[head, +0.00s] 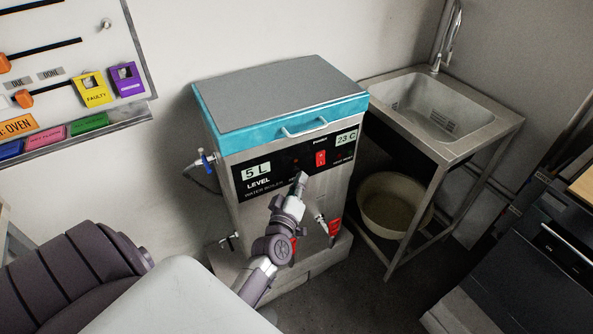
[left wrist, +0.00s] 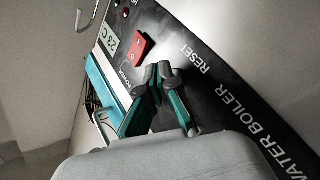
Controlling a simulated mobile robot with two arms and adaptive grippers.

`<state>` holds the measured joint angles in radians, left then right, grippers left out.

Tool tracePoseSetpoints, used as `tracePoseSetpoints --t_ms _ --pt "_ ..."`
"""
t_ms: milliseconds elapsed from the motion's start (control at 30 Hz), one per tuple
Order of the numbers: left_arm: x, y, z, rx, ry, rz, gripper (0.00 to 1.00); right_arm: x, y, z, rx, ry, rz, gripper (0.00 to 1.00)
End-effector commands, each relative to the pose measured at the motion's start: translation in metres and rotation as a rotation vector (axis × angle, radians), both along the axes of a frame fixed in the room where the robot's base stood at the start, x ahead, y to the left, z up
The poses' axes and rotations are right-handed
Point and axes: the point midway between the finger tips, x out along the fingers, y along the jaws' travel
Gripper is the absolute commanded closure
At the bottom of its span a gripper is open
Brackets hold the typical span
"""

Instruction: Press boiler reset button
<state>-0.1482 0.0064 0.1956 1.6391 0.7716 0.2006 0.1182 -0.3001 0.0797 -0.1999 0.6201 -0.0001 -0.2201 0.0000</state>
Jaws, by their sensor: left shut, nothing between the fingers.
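The water boiler (head: 240,205) is a steel box with a teal-rimmed lid and a black front panel (head: 268,172). The panel also shows in the left wrist view (left wrist: 215,105), with the word RESET beside my fingers. My left gripper (head: 302,177) is shut and empty, its tips at the panel, below and left of the red power switch (head: 320,158). In the left wrist view the fingertips (left wrist: 158,70) lie between the red switch (left wrist: 141,50) and the RESET label (left wrist: 194,60). I cannot make out the reset button or whether the tips touch the panel. My right gripper is not in view.
A "5 L" level display (head: 256,170) and a "23 C" display (head: 346,138) are on the panel. A red-handled tap (head: 334,227) sticks out below. A steel sink (head: 440,105) with a basin (head: 395,204) beneath stands at the right. A lid handle (head: 304,129) juts out above.

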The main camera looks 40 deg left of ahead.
Motion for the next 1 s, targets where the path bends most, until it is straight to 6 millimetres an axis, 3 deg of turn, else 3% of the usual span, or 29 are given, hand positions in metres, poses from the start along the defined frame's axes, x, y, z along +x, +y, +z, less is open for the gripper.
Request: tracePoseSetpoints --t_ms 467,1000 --pt "-0.003 -0.007 0.000 -0.001 0.003 -0.002 1.00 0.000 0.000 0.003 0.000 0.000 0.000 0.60" --pt "-0.023 -0.049 0.000 -0.003 0.002 -0.002 1.00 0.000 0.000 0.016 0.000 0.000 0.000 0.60"
